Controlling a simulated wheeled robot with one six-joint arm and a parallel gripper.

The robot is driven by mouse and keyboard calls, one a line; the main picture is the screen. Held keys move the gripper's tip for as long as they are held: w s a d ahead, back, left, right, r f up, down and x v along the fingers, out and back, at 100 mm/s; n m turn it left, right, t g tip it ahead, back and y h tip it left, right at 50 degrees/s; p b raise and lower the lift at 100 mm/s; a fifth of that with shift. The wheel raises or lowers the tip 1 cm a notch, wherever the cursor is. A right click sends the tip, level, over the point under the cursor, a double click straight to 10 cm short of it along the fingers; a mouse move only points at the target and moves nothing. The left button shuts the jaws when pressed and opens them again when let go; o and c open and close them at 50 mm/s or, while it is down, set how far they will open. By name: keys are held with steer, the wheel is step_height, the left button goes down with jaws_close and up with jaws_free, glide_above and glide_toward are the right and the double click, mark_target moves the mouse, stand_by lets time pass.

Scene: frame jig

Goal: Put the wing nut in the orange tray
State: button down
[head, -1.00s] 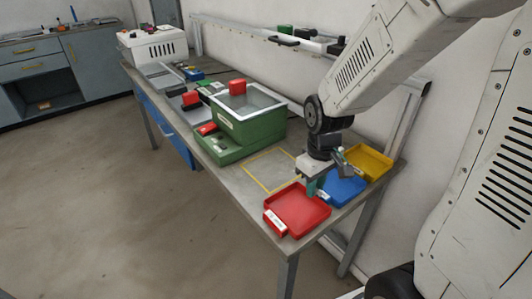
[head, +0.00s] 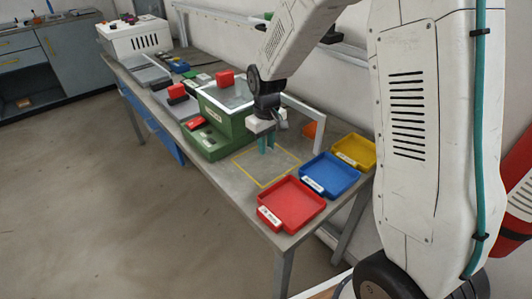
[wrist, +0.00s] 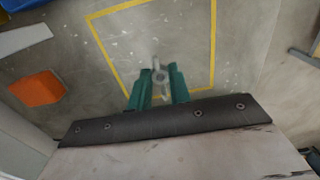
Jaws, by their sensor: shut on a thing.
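My gripper (head: 267,147) is over the yellow-outlined area of the bench in the head view. In the wrist view its teal fingers (wrist: 159,84) are shut on a small grey metal wing nut (wrist: 160,74), with a ring-shaped middle and a wing toward the top. The wing nut is too small to make out in the head view.
Red (head: 291,204), blue (head: 329,175) and yellow (head: 355,151) trays line the bench's near end. A green box (head: 223,117) stands left of my gripper. A pale frame (head: 303,113) rises behind it. The yellow-outlined area (head: 257,170) is bare.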

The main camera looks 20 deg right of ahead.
steer(key=shift+f, duration=1.75)
steer(key=shift+f, duration=0.15)
steer(key=c, duration=1.3)
jaws_free()
